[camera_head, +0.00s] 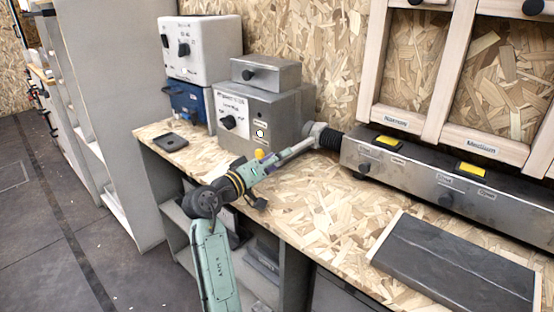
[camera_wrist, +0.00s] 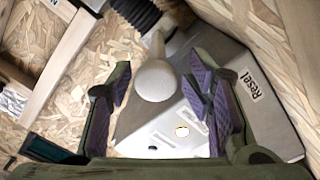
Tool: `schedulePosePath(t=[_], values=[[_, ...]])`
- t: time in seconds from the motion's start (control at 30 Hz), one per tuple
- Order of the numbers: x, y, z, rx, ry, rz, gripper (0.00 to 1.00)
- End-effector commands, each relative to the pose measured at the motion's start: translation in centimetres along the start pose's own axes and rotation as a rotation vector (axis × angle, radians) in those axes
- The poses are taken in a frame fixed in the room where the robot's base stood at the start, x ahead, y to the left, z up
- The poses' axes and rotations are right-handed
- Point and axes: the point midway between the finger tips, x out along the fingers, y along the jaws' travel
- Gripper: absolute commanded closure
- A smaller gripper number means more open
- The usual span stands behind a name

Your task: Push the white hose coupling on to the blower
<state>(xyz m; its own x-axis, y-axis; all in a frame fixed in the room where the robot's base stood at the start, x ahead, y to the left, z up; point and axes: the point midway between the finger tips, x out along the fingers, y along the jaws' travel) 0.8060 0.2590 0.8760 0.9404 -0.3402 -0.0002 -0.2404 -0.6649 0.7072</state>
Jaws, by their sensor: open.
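The pale hose coupling (camera_head: 316,130) sits at the end of a black ribbed hose (camera_head: 329,138), close to the right side of the grey metal blower box (camera_head: 289,115). I cannot tell whether a gap remains there. A pale bar (camera_head: 295,150) runs from the coupling towards my gripper (camera_head: 268,162). In the wrist view the bar ends in a rounded white knob (camera_wrist: 155,81). My gripper (camera_wrist: 160,72) is open, with one finger on each side of the knob in that picture; contact is not visible. The blower box (camera_wrist: 150,125) lies behind it.
A long metal duct (camera_head: 440,175) with yellow labels runs along the back right. A dark slab (camera_head: 455,265) lies on the chipboard bench (camera_head: 330,200) at front right. A white box (camera_head: 205,50) stands on a blue unit (camera_head: 188,103) at left. The bench middle is clear.

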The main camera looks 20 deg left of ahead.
Motion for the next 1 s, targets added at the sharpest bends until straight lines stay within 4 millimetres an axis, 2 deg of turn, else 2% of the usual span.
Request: schedulePosePath(t=[0.17,0.27,0.5,0.7,1.0], values=[[-0.3,-0.1,-0.1,-0.001,0.002,-0.002,0.52],[-1.2,0.0,-0.1,0.000,0.003,-0.001,0.52],[-4.9,-0.1,-0.1,0.000,0.003,-0.001,0.52],[-7.2,-0.1,0.0,0.000,0.001,-0.001,0.52],[-8.1,0.0,0.0,0.000,0.000,0.000,0.52]])
